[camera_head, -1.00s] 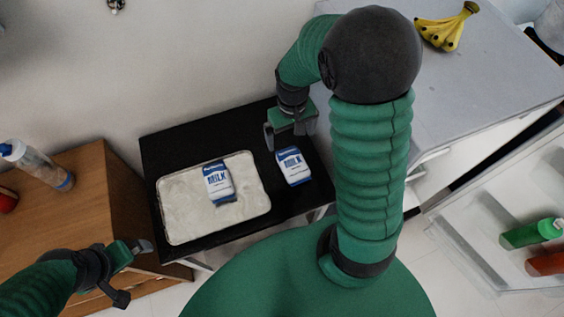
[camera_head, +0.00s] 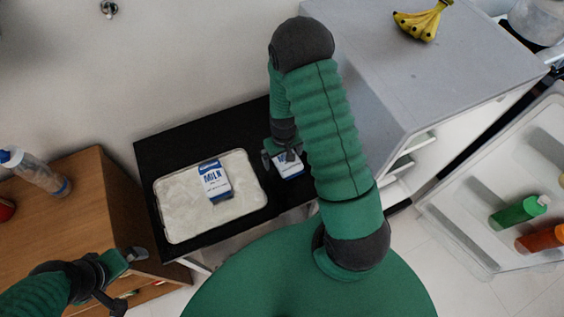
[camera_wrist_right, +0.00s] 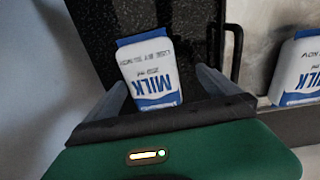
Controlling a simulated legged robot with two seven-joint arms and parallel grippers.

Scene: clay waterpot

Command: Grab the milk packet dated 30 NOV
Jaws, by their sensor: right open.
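One milk packet (camera_head: 289,168), white with blue ends, lies on the black table (camera_head: 165,145), partly hidden by my right gripper (camera_head: 281,157). In the right wrist view this packet (camera_wrist_right: 148,62) lies between my open fingers, its print upside down; a use-by line ending in NOV shows, but its day is too blurred to read surely. A second milk packet (camera_head: 214,181) lies on the pale tray (camera_head: 172,223); it also shows cut off in the right wrist view (camera_wrist_right: 297,72), its date unclear. My left gripper (camera_head: 128,277) is open and empty near the wooden cabinet.
The wooden cabinet (camera_head: 75,195) with a bottle (camera_head: 38,172) stands at left. A grey-topped unit (camera_head: 375,75) with bananas (camera_head: 422,22) stands at right. An open door shelf holds a green bottle (camera_head: 517,212) and an orange bottle (camera_head: 540,239). A wall bounds the table's back.

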